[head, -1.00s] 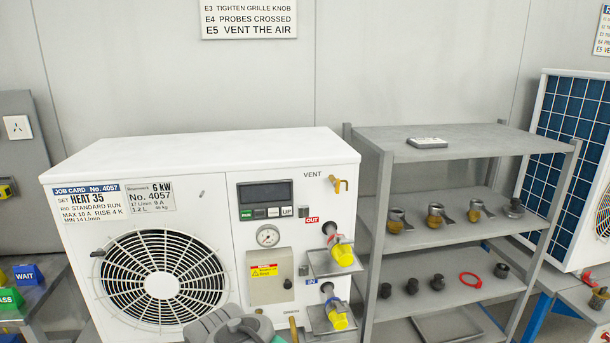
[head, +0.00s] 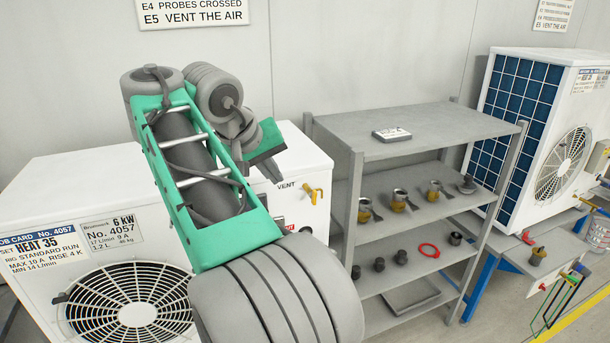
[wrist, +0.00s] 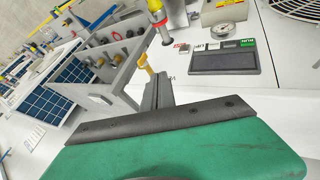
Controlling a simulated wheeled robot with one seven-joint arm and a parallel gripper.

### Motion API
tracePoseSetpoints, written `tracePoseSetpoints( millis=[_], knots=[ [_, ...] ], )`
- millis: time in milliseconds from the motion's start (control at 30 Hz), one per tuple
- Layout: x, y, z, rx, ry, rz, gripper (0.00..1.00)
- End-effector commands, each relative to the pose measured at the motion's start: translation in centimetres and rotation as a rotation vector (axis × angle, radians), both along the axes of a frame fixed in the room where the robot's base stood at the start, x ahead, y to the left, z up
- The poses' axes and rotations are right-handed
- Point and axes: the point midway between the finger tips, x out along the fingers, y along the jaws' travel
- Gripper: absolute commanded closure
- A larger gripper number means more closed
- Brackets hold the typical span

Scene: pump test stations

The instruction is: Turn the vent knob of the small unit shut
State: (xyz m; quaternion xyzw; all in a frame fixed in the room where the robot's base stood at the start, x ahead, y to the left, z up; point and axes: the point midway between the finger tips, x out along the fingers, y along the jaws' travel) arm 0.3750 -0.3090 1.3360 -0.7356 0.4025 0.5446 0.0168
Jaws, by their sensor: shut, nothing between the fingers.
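The white unit labelled 6 kW (head: 50,180) stands at the left in the head view, partly hidden behind my arm. Its brass-yellow vent knob (head: 314,193) sticks out near the top right of its front, beside the word VENT. My arm hides the unit's display and gauge in the head view; the wrist view shows the display (wrist: 222,60).
A grey shelf rack (head: 445,121) stands right of the unit, with several metal fittings and a red ring (head: 429,251) on it. A second white unit (head: 580,90) with a blue grid side stands farther right. Pipe fittings with yellow ends (wrist: 155,8) project near the knob.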

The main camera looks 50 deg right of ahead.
Motion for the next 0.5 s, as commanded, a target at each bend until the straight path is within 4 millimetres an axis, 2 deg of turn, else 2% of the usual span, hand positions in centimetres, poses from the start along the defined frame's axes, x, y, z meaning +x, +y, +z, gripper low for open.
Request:
tracePoseSetpoints(
  millis=[167,500],
  knots=[
    [-0.1,-1.1,-1.8,0.001,0.002,-0.01,1.0],
    [0.5,-5.2,-7.7,0.0,0.0,-0.007,1.0]
  ],
)
